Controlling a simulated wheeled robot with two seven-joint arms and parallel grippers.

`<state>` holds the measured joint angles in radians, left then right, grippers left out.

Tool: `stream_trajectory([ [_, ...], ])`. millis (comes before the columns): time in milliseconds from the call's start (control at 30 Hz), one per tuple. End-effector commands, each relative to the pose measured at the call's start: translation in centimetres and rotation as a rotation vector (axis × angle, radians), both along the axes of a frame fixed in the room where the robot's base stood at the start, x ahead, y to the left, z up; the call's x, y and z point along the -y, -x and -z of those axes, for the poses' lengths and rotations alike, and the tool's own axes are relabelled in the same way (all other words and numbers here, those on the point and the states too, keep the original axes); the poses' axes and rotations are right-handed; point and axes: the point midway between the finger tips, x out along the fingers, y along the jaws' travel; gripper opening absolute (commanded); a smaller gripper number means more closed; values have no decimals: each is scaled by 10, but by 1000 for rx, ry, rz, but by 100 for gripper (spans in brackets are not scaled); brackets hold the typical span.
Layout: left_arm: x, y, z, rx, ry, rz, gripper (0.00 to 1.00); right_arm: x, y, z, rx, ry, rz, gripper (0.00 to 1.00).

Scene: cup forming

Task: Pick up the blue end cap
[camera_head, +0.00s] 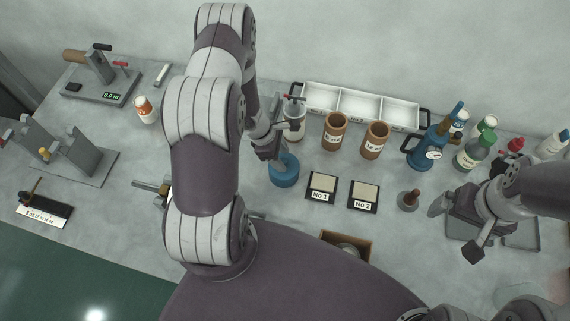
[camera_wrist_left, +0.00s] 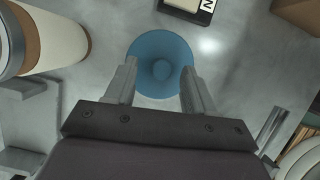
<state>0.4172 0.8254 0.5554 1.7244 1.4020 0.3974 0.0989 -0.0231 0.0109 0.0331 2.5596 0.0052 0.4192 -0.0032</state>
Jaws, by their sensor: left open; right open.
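The blue end cap (camera_head: 284,171) is a round blue piece on the grey table, in the middle of the head view. In the left wrist view the blue end cap (camera_wrist_left: 160,62) shows as a disc with a raised round centre. My left gripper (camera_head: 270,152) is open above it. In the left wrist view the fingers of my left gripper (camera_wrist_left: 158,82) are spread over the near part of the cap, one on each side of the raised centre. Whether they touch it I cannot tell. My right gripper (camera_head: 456,228) is open and empty at the right, far from the cap.
Two brown cups (camera_head: 335,132) (camera_head: 374,140) and a white cylinder (camera_head: 294,122) stand behind the cap. Labelled pads No 1 (camera_head: 321,186) and No 2 (camera_head: 363,197) lie to its right. A white divided tray (camera_head: 360,104) and a blue pump-like tool (camera_head: 428,150) stand further back.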

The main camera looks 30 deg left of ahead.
Motion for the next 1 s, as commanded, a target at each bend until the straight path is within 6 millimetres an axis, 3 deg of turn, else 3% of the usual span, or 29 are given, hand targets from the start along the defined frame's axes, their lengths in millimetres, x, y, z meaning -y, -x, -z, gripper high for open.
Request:
stream_trajectory([
  [133, 5, -2, 13, 2, -1, 2, 54, 0, 0, -4, -1, 0, 0, 100],
  [333, 5, -2, 14, 2, -1, 1, 51, 0, 0, -3, -1, 0, 0, 100],
  [500, 5, -2, 13, 2, -1, 1, 0, 0, 0, -3, -1, 0, 0, 100],
  [833, 5, -3, 11, 3, -1, 2, 0, 0, 0, -2, -1, 0, 0, 100],
  [1000, 5, -3, -5, 6, -2, 2, 0, 0, 0, 5, -1, 0, 0, 100],
])
